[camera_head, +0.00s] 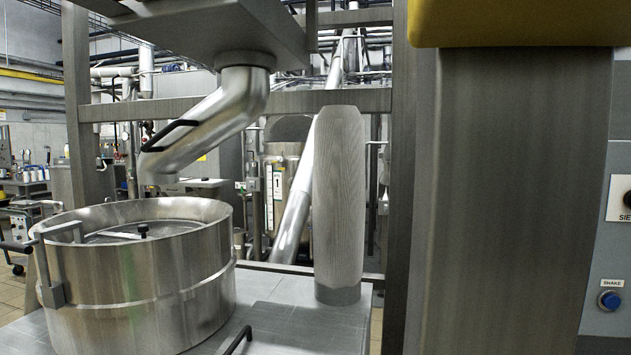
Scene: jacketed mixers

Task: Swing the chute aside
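The chute (213,118) is a bent silver pipe hanging from a collar under the grey hopper. It slants down to the left, and its open lower end is above the back of the round steel vessel (170,285). A black handle (171,134) is fixed along the chute's slanted side. Nothing touches the handle. The vessel stands at lower left, with a flat round lid or screen with a black knob inside its rim. My gripper is not in view.
A ribbed grey sleeve (340,195) stands right of the chute on the metal deck (290,315). A thick steel post (510,200) with a yellow cap fills the right. A panel with a blue SHAKE button (609,300) is at far right. A black-gripped lever (18,247) juts from the vessel's left.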

